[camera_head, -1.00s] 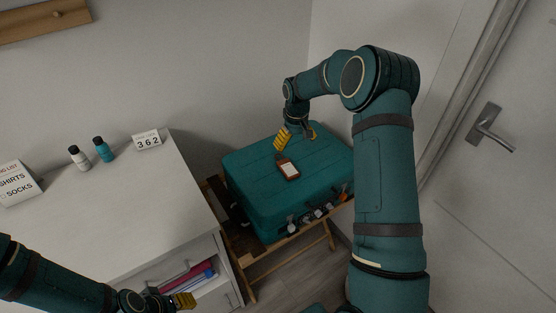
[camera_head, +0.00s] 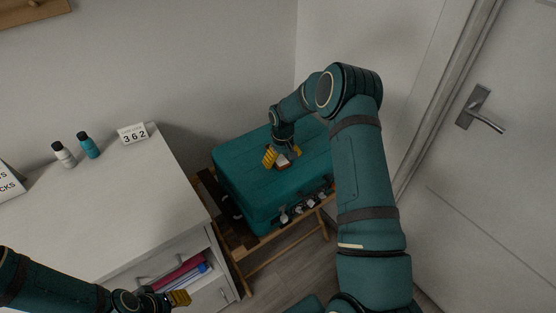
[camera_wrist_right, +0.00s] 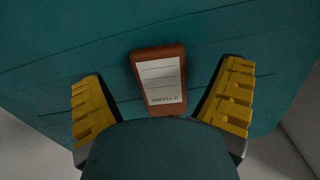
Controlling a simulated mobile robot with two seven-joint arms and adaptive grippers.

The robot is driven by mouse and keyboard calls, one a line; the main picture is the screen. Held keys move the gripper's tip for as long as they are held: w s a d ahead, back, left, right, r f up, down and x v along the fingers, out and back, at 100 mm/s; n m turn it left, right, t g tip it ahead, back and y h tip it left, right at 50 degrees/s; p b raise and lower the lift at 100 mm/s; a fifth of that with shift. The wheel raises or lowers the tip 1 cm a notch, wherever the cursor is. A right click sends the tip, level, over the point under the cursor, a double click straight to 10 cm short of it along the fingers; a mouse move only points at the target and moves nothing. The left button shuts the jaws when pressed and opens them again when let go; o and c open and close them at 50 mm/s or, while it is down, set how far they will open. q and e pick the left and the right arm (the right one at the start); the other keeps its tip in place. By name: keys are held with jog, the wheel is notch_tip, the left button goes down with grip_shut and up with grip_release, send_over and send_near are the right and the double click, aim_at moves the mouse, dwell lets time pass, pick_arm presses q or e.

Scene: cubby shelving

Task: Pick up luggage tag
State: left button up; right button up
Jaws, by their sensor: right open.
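The luggage tag (camera_wrist_right: 159,80) is a brown rectangle with a white lined label, lying on top of the teal suitcase (camera_head: 240,185). In the head view the tag (camera_head: 284,165) is mostly hidden by my right gripper (camera_head: 282,158). In the right wrist view my right gripper (camera_wrist_right: 163,105) is open, with one yellow finger on each side of the tag and gaps between. My left gripper (camera_head: 180,298) is at the lower left of the head view, by the cabinet's open drawer, far from the tag; its opening cannot be made out.
The suitcase rests on a wooden rack (camera_head: 285,238) with several small items along its front side. A white cabinet (camera_head: 110,205) stands at left with two bottles (camera_head: 88,146) and a number block (camera_head: 132,133) on top. A door (camera_head: 480,190) is at right.

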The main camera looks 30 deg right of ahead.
jog(key=shift+f, duration=0.65)
jog(key=c, duration=1.1)
jog(key=shift+r, duration=0.15)
notch_tip(320, 180, up, 10)
jog(key=shift+f+p, duration=0.1)
jog(key=shift+p, duration=0.7)
